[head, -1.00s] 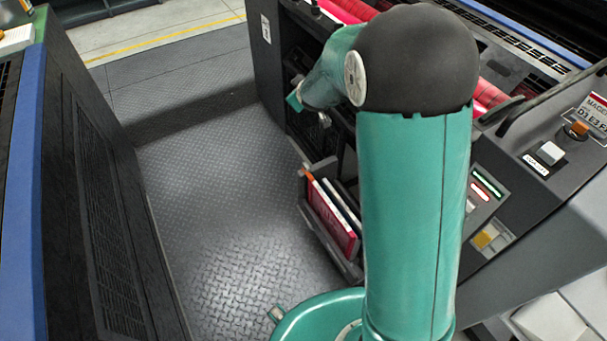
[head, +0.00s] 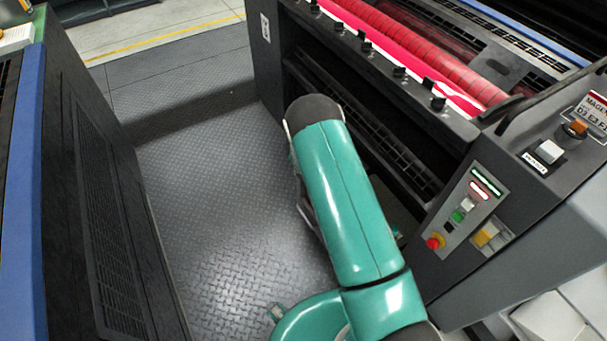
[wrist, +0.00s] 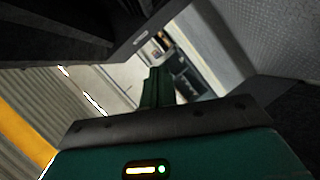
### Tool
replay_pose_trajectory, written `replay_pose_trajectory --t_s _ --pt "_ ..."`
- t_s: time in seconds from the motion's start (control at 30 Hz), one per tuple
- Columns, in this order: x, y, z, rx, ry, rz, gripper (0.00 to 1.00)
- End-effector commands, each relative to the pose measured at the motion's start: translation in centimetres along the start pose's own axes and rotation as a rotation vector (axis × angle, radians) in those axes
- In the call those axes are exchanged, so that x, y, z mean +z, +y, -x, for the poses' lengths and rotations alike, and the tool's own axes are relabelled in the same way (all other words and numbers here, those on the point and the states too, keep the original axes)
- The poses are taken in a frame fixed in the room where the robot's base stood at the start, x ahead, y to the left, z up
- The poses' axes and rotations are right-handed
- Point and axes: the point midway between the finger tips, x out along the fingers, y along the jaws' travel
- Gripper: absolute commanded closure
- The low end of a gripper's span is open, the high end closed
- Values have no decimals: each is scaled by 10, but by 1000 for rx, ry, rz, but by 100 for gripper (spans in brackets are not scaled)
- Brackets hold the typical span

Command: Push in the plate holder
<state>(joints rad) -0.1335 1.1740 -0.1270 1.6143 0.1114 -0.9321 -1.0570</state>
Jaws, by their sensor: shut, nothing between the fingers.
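The plate holder is not clearly visible now. The place on the machine's lower side where a tilted bin with red and white plates stood a second ago is covered by my teal arm in the head view. I cannot tell whether it is open or in. My gripper (wrist: 157,88) shows in the wrist view with its green fingers together and nothing between them. In the head view my gripper is hidden behind my arm, so its distance from the holder cannot be told.
The press (head: 455,150) stands at right, with red rollers (head: 440,65) on top and a button panel (head: 468,210) on its side. A dark cabinet (head: 95,190) lines the left. Clear metal floor (head: 205,210) lies between them.

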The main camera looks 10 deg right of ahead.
Motion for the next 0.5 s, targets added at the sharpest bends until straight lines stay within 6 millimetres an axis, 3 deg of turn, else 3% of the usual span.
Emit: replay_pose_trajectory --t_s 0.03,0.27,0.5 --pt "8 -18 -1 8 7 27 100" --pt "36 -81 1 72 53 155 100" --pt "65 -147 19 143 102 286 100"
